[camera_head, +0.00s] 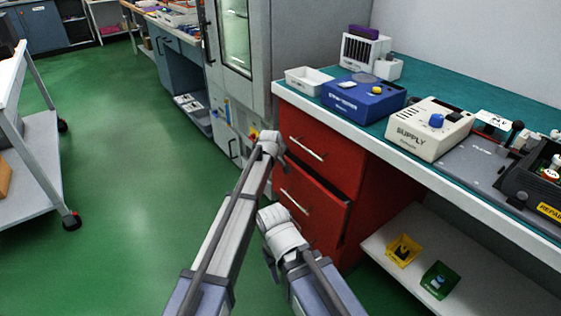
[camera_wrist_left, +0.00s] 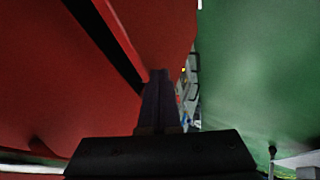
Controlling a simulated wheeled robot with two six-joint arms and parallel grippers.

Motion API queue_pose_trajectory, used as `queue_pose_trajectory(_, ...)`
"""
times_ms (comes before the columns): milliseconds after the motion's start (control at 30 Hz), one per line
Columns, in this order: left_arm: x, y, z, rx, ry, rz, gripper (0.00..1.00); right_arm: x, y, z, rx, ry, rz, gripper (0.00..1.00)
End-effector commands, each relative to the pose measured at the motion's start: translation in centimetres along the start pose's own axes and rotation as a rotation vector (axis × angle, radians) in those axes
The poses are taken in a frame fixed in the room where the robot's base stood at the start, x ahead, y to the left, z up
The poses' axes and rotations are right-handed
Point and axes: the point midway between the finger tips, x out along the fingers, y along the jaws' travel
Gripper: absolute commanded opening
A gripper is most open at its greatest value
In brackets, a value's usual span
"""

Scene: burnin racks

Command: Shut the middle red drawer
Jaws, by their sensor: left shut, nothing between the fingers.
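The red drawer cabinet (camera_head: 345,165) stands under the bench in the head view. The middle red drawer (camera_head: 305,197), with a silver bar handle, stands out a little from the cabinet, with a dark gap at its right edge. Its lower part is partly hidden behind my arms. My left gripper (camera_wrist_left: 159,78) is shut and empty in the left wrist view, its fingertips close against red panels beside a dark gap; I cannot tell whether they touch. The left fingers do not show clearly in the head view. My right gripper is not visible; only arm links show.
The upper red drawer (camera_head: 318,150) looks flush. The bench top (camera_head: 440,90) carries a blue tester (camera_head: 362,100) and a white supply box (camera_head: 428,130). A cart (camera_head: 35,165) stands left; the green floor between is clear.

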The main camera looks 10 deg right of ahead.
Motion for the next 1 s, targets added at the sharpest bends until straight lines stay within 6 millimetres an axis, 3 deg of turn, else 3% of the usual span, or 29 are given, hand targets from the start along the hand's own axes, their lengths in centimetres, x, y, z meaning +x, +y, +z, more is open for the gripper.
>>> queue_pose_trajectory(333,-0.3,-0.6,0.0,-0.001,0.000,0.000,0.00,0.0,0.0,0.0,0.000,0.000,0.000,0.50)
queue_pose_trajectory(600,-2.0,-3.5,0.4,-0.001,0.000,0.000,0.00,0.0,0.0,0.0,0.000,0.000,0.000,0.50)
queue_pose_trajectory(1000,-10.0,-3.0,0.0,0.000,0.000,0.000,0.00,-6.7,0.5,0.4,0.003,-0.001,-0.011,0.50)
